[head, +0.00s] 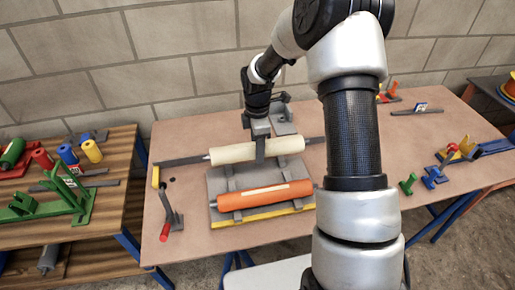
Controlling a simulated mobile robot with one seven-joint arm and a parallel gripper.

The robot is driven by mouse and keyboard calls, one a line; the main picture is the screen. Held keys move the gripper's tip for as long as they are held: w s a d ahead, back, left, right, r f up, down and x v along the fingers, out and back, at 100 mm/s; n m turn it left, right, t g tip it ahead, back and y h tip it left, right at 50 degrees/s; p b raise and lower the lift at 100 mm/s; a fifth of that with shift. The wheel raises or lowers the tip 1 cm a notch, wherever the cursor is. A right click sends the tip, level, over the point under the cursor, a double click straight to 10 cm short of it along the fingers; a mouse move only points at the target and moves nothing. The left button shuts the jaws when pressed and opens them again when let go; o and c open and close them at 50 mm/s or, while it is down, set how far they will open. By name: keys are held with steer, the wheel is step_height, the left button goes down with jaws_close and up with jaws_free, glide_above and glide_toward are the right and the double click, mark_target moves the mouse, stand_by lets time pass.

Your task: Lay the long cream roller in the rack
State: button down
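The long cream roller (232,153) lies level across the back edge of the grey rack (215,186), left to right. My gripper (260,147) comes down over the roller's middle from behind. One finger shows across the roller's near face; the other is hidden, so I cannot tell whether the gripper is closed on it. I also cannot tell whether the roller rests on the rack's rear supports or hangs just above them. An orange roller (250,197) with a pale strip lies in the front of the rack, parallel to the cream one.
A dark flat bar (180,161) shows behind the cream roller. A red-handled tool (171,220) lies left of the rack. A grey bracket (284,122) stands behind. Small green, blue and yellow parts (434,176) are at right. My arm hides part of the table.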

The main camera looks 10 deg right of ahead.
steer(key=shift+w+r, duration=0.1)
steer(key=shift+r, duration=0.05)
steer(key=shift+f+b, duration=1.8)
steer(key=shift+f, duration=1.15)
steer(key=shift+f+b, duration=0.7)
steer(key=shift+f, duration=0.9)
steer(key=c, duration=1.1)
jaws_free()
steer(key=shift+o, duration=1.1)
step_height(320, 180, up, 18)
steer(key=shift+f+p, duration=0.25)
steer(key=shift+p, duration=0.9)
